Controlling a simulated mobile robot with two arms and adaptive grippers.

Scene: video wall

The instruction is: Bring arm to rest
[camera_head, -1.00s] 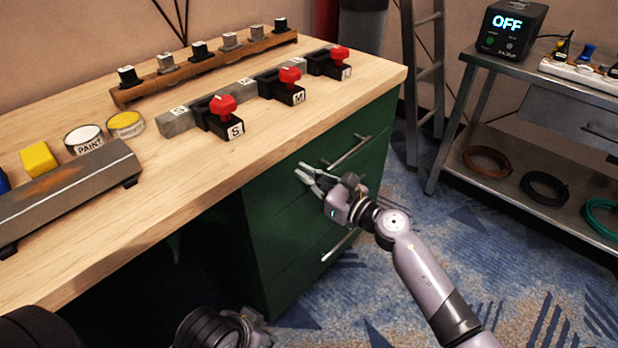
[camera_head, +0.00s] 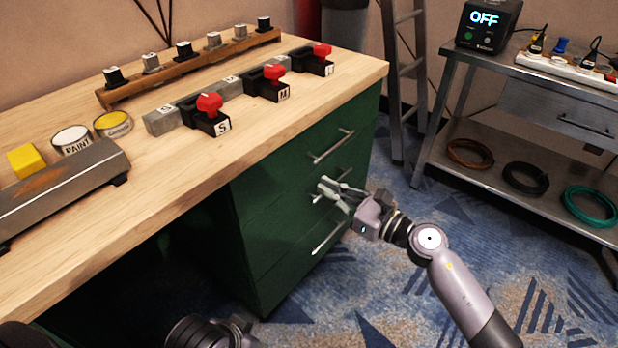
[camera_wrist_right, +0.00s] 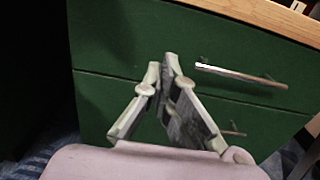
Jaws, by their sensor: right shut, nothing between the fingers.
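My right gripper (camera_head: 326,187) is in front of the green drawer cabinet (camera_head: 262,216), below the edge of the wooden worktop. It points left toward the drawers and holds nothing. In the right wrist view my right gripper (camera_wrist_right: 164,62) has its fingertips together in front of the green drawer fronts (camera_wrist_right: 115,45). A gap between the fingertips and the drawers cannot be judged there. My left arm shows only as a dark part at the bottom left of the head view; its fingers are not visible.
Drawer handles (camera_head: 333,146) stick out near my right gripper. A metal shelf table (camera_head: 510,85) and ladder (camera_head: 392,90) stand at the right. Carpet lies open between.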

